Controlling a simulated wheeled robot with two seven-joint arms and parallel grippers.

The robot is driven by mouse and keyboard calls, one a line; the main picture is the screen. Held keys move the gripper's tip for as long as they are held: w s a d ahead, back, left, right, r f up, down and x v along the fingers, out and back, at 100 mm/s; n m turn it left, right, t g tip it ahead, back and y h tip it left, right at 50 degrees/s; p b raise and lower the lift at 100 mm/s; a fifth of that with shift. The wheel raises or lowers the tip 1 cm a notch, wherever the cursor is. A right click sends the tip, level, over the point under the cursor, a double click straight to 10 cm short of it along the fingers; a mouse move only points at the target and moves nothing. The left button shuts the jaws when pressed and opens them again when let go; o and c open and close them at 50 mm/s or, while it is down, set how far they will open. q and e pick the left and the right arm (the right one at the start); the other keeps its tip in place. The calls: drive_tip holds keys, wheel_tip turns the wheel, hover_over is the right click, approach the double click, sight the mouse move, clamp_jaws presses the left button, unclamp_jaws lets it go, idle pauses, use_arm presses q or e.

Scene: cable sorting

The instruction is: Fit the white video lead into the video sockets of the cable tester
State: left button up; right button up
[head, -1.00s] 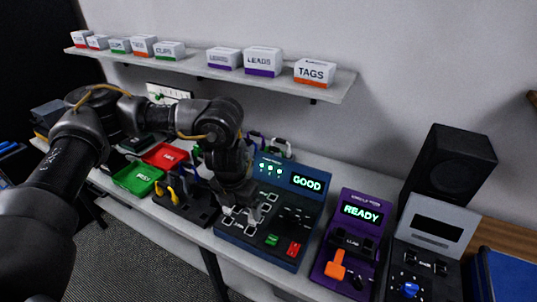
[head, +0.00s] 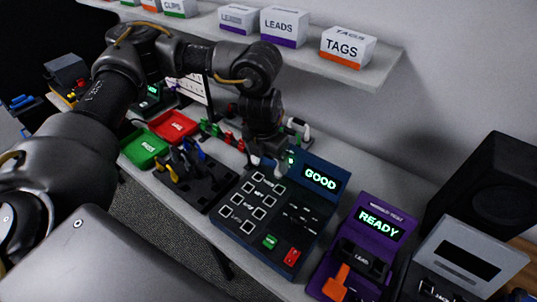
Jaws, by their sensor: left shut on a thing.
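The cable tester (head: 238,226) is a dark blue box with a lit GOOD screen, pale-outlined sockets on its left half, dark slots on its right half, and a green and a red button at the front. My left gripper (head: 266,160) points down over the tester's back left edge, beside the small lit panel. It is shut on a small white piece (head: 269,165), which looks like part of the white video lead. The fingers and wrist hide most of it, and I cannot tell whether it touches the tester. My right gripper is not in view.
A purple READY unit (head: 377,224) with an orange lever stands right of the tester. A black rack (head: 205,189) with coloured leads stands left, near green (head: 143,147) and red (head: 174,126) trays. Other leads stand behind. The shelf (head: 385,65) overhangs the back.

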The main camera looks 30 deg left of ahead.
use_arm(q)
drive_tip(key=f+b, duration=0.1)
drive_tip(key=f, duration=0.1)
drive_tip(key=w+f+b, duration=0.1)
drive_tip(key=f+b, duration=0.1)
drive_tip(key=shift+f, duration=0.2)
drive_tip(key=shift+s+f+b, duration=0.1)
drive_tip(key=shift+f+b, duration=0.15)
drive_tip(key=shift+b, duration=0.1)
drive_tip(key=shift+f, duration=0.25)
drive_tip(key=shift+w+f, duration=0.15)
drive_tip(key=shift+w, duration=0.05)
drive_tip(key=shift+s, duration=0.1)
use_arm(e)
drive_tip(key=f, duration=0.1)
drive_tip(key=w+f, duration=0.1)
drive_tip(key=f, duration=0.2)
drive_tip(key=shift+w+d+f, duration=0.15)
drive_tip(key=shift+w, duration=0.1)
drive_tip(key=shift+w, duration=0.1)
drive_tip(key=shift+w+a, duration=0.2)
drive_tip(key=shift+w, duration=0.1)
